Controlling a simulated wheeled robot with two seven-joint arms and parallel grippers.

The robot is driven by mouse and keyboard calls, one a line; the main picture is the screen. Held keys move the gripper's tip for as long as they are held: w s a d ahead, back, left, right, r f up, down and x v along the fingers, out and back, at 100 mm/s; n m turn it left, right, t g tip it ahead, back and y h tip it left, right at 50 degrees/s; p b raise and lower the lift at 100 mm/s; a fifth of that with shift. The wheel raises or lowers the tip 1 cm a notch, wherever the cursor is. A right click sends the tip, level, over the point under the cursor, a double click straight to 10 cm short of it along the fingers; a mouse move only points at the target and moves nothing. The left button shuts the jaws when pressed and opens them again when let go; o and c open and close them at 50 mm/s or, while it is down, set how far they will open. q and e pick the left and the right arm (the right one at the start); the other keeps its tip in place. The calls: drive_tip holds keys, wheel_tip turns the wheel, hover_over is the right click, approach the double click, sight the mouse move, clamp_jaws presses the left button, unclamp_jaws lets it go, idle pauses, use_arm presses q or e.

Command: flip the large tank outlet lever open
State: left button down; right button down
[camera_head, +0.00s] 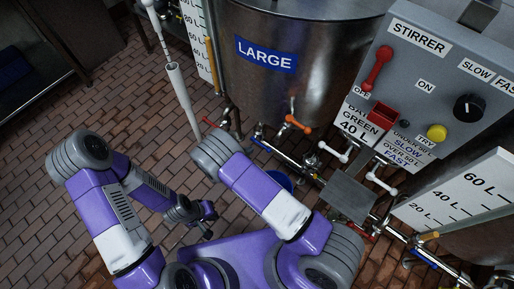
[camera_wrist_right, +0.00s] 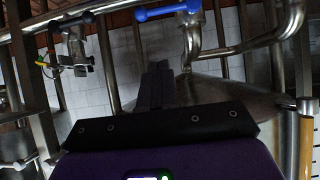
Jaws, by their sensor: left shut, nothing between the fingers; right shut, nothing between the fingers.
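The large tank (camera_head: 300,70) is a steel vessel with a blue LARGE label. An orange lever (camera_head: 297,123) sits low on its front, beside a short steel pipe; no lettering on it names it as the outlet. My left gripper (camera_head: 203,218) is shut and empty, low over the brick floor and well left of the lever. My right gripper's dark fingers (camera_wrist_right: 157,85) are shut and empty in the right wrist view. In the head view my right arm hides that gripper. No contact with the orange lever is visible.
A red lever (camera_head: 210,122), white levers (camera_head: 335,152) and pipes surround the tank base. A grey control panel (camera_head: 440,70) stands at right. A blue handle (camera_wrist_right: 168,12) and steel pipes cross the top of the wrist view. The brick floor at left is mostly clear.

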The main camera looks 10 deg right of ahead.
drive_tip(key=b, duration=0.3)
hover_over(262, 146)
drive_tip(key=s+a, duration=0.2)
drive_tip(key=s, duration=0.1)
wheel_tip(262, 146, down, 6)
drive_tip(key=f, duration=0.1)
drive_tip(key=f+b, duration=0.1)
drive_tip(key=w+d+f, duration=0.1)
drive_tip(key=shift+f+b, duration=0.15)
drive_tip(key=shift+b, duration=0.25)
drive_tip(key=shift+d, duration=0.1)
